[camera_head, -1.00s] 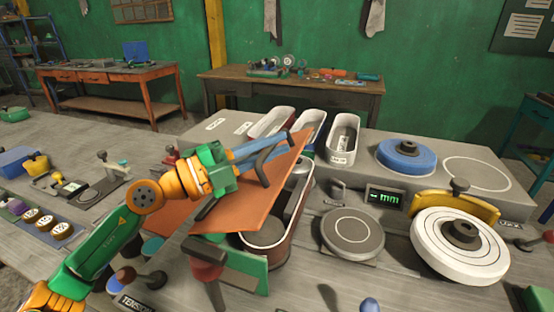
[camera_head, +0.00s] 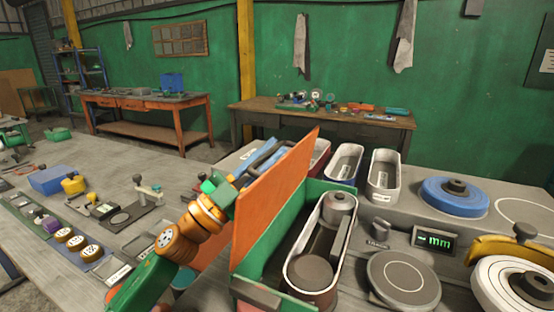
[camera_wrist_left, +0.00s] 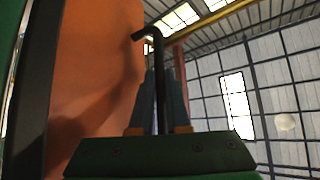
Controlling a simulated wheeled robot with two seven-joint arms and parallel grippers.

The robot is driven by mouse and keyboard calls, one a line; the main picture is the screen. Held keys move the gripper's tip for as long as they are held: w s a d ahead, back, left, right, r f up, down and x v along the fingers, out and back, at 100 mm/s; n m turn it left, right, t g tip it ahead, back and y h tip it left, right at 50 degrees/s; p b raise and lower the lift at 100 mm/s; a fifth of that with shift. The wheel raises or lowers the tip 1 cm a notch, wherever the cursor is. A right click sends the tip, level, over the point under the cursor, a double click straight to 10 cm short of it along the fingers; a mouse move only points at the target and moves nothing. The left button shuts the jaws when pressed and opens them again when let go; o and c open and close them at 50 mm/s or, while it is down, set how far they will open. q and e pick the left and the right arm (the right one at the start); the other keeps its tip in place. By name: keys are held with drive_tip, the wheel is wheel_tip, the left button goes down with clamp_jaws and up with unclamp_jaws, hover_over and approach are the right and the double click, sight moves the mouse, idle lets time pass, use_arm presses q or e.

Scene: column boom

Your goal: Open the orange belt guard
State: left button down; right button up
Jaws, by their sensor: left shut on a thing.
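The orange belt guard (camera_head: 275,200) stands raised and steeply tilted at the left side of the green belt housing (camera_head: 250,292). The open housing shows a belt loop (camera_head: 292,262) and a grey pulley (camera_head: 340,203). My left gripper (camera_head: 266,157) is behind the guard, shut on its dark handle; the guard partly hides the fingers. In the left wrist view the blue fingers (camera_wrist_left: 167,95) close around the black bent handle (camera_wrist_left: 157,58), and the guard (camera_wrist_left: 95,75) fills the left. My right gripper is not in view.
White-rimmed trays (camera_head: 384,175) stand behind the housing. A blue disc (camera_head: 453,197), a grey round plate (camera_head: 403,281), a white wheel (camera_head: 490,300) and a green "mm" display (camera_head: 435,240) are to the right. Small tools and weights (camera_head: 78,242) lie on the left bench.

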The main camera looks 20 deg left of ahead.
use_arm(q)
drive_tip(key=shift+a+f+n+t+y, duration=0.15)
drive_tip(key=shift+a+n+t+y, duration=0.1)
drive_tip(key=shift+n+t+y, duration=0.35)
drive_tip(key=shift+a+f+b, duration=0.25)
drive_tip(key=shift+a, duration=0.4)
drive_tip(key=shift+a+f+b, duration=0.2)
drive_tip(key=shift+a+b, duration=0.05)
drive_tip(key=shift+a, duration=0.35)
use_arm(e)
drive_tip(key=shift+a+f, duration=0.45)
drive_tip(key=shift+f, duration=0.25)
use_arm(q)
drive_tip(key=shift+a+f, duration=0.1)
drive_tip(key=shift+a, duration=0.2)
drive_tip(key=c, duration=0.9)
unclamp_jaws()
drive_tip(key=shift+w+a, duration=0.1)
drive_tip(key=b+v, duration=0.4)
drive_tip(key=v, duration=0.3)
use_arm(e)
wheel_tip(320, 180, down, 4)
